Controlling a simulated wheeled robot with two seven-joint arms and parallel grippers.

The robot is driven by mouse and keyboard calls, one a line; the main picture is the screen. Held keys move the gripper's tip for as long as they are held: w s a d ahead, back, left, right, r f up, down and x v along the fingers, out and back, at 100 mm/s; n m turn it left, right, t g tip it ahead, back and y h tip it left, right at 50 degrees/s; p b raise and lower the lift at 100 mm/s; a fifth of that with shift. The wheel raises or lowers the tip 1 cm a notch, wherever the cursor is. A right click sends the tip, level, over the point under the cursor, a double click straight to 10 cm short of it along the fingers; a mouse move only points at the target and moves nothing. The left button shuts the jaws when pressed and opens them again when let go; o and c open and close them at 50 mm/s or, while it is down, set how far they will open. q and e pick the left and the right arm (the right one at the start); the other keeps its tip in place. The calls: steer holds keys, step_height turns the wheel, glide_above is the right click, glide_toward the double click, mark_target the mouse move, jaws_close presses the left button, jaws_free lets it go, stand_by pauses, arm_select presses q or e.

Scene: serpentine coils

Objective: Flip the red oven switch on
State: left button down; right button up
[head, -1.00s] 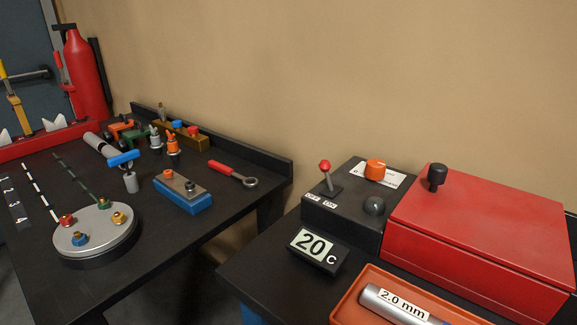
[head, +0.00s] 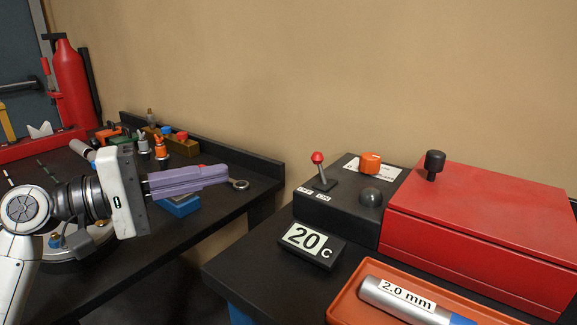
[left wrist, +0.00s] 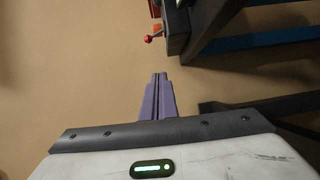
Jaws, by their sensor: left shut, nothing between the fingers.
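The red-knobbed switch (head: 317,157) stands on the black control box (head: 340,212) left of the red oven (head: 480,220). Its lever leans slightly left, towards the OFF label (head: 304,190); the ON label (head: 323,196) is to the right. My left gripper (head: 228,173) has purple fingers, shut and empty, pointing right over the left table, well left of the switch and apart from it. In the left wrist view the fingers (left wrist: 159,78) point up the picture, with the red switch knob (left wrist: 147,39) beyond them. My right gripper is not in view.
An orange knob (head: 370,162) and a dark dome (head: 371,197) share the box. A 20 C display (head: 312,245) and an orange tray (head: 345,305) with a 2.0 mm cylinder (head: 400,298) stand in front. The left table (head: 240,205) holds tools. A gap separates the tables.

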arm_select(q)
steer(key=shift+s+r, duration=0.3)
steer(key=shift+r, duration=0.6)
glide_toward(320, 169)
steer(key=w+d, duration=0.1)
steer(key=w+d+r, duration=0.1)
steer(key=w, duration=0.1)
steer(key=w+d, duration=0.1)
steer(key=w, duration=0.1)
steer(key=shift+r+p, duration=0.3)
steer(key=shift+d, duration=0.35)
